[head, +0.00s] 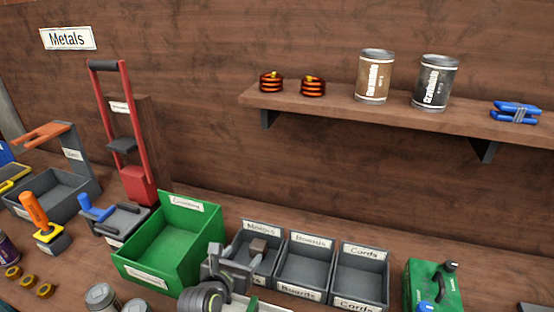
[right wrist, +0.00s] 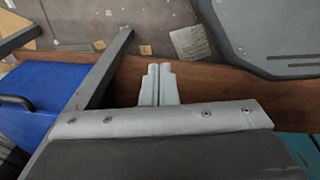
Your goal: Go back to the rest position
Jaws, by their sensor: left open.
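My left gripper (head: 234,268) is at the bottom middle of the head view, in front of the grey bin labelled Motors (head: 270,231) and just right of the green bin (head: 140,262). Its jaws are apart and I see nothing held between them. A small grey-brown block (head: 258,246) shows in the Motors bin. My right gripper (right wrist: 158,85) shows in the right wrist view with its two pale fingers together and nothing between them. The right gripper is not seen in the head view.
Grey bins labelled Boards (head: 305,267) and Cords (head: 360,276) stand right of the Motors bin. A green box (head: 420,288) is further right. Cans (head: 102,297) stand at the front. A shelf (head: 400,122) above holds cans and coils. A blue surface (right wrist: 50,95) lies left of my right gripper.

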